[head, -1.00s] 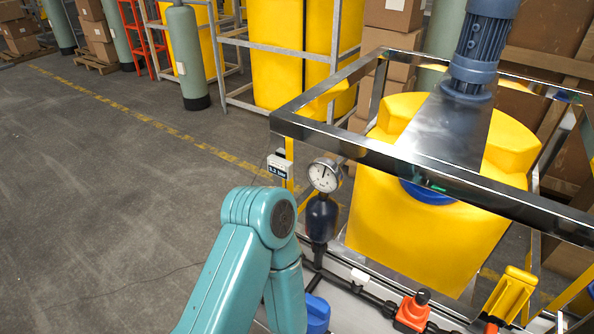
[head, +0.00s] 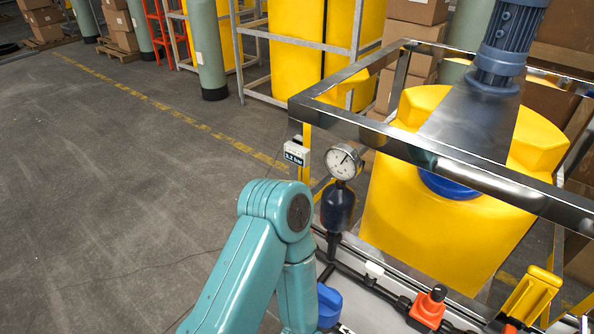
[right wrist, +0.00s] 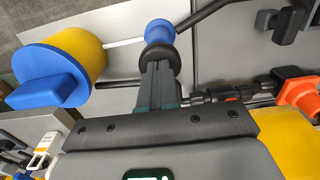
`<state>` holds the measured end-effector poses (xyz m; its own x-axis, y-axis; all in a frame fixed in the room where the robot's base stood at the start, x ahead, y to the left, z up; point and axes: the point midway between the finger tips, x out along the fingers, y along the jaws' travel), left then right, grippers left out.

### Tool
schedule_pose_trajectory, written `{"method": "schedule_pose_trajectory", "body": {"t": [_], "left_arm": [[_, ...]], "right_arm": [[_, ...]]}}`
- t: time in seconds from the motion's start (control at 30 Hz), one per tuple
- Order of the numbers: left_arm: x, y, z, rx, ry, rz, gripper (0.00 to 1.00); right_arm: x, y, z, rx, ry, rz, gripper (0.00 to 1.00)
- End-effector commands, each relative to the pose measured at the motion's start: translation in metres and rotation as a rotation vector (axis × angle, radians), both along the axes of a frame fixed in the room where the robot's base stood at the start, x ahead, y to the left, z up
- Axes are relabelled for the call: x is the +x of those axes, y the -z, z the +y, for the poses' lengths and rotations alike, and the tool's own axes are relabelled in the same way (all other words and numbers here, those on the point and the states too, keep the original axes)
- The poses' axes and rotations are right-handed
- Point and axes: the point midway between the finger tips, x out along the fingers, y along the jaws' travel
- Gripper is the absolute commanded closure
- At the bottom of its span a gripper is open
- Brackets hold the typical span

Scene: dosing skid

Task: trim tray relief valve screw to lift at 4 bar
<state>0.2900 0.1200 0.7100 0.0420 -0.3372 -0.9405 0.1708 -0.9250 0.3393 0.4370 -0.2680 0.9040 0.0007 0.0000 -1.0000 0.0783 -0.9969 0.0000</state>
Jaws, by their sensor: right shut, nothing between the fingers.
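My right gripper (right wrist: 160,70) is shut and empty in the right wrist view. Its fingertips are at the black collar of a blue knob (right wrist: 159,32); I cannot tell whether they touch it. I cannot tell for sure that this knob is the relief valve screw. In the head view a round pressure gauge (head: 342,161) stands above a dark bulb-shaped vessel (head: 337,207), its needle pointing up and right. A small display (head: 296,155) beside it appears to read 5.2 bar. My left gripper is not in view.
An orange valve with a black knob (head: 428,307) sits on the skid piping. A yellow cylinder (right wrist: 82,52) with a blue box is left of the gripper. A steel frame (head: 345,127) surrounds the yellow tank (head: 420,225). The floor at left is clear.

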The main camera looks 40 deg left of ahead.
Motion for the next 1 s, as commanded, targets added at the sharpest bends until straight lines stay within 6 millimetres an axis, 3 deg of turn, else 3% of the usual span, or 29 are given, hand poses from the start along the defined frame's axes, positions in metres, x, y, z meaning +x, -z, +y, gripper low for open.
{"method": "schedule_pose_trajectory", "body": {"t": [0.37, 0.8, 1.0], "left_arm": [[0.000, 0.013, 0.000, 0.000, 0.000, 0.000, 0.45], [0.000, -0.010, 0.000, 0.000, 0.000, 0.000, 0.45], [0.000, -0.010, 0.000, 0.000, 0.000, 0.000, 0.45]], "right_arm": [[0.000, 0.014, 0.000, 0.000, 0.000, 0.001, 1.00], [0.000, -0.019, 0.000, 0.000, 0.001, 0.000, 1.00], [0.000, -0.020, 0.000, 0.000, 0.001, 0.001, 1.00]]}}
